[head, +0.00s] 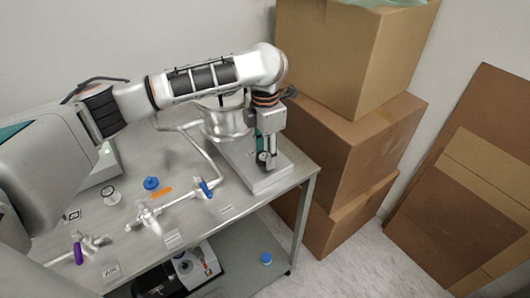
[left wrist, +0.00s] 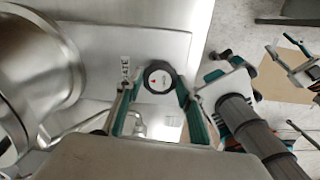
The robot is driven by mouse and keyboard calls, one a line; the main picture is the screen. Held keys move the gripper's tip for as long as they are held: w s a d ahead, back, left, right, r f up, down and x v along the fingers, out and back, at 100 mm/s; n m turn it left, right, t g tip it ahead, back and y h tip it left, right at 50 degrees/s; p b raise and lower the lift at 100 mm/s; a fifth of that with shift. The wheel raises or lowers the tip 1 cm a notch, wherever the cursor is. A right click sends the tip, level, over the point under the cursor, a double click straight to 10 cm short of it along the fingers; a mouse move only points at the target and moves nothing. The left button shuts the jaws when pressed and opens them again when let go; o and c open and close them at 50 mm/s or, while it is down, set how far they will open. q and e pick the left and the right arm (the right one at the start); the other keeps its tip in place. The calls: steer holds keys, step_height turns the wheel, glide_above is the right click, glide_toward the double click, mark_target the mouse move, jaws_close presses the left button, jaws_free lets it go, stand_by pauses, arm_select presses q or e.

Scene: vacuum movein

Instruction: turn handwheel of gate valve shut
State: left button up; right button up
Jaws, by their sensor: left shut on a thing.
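In the head view the fingers hide much of the wheel, and the valve's body below is hard to make out. My right gripper is not seen in the head view; teal and grey parts at the left wrist view's right edge are unclear.
A steel vessel (head: 226,122) stands close behind my left gripper. Pipework with a blue handle (head: 205,188) and a blue knob (head: 151,183) lie to the left. Stacked cardboard boxes (head: 345,150) stand right of the table. Open floor shows in front of them.

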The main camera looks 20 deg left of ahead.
arm_select(q)
steer(key=shift+m, duration=0.5)
steer(key=o, duration=1.1)
step_height(320, 180, up, 12)
steer(key=shift+s+f, duration=0.1)
stand_by(0.4)
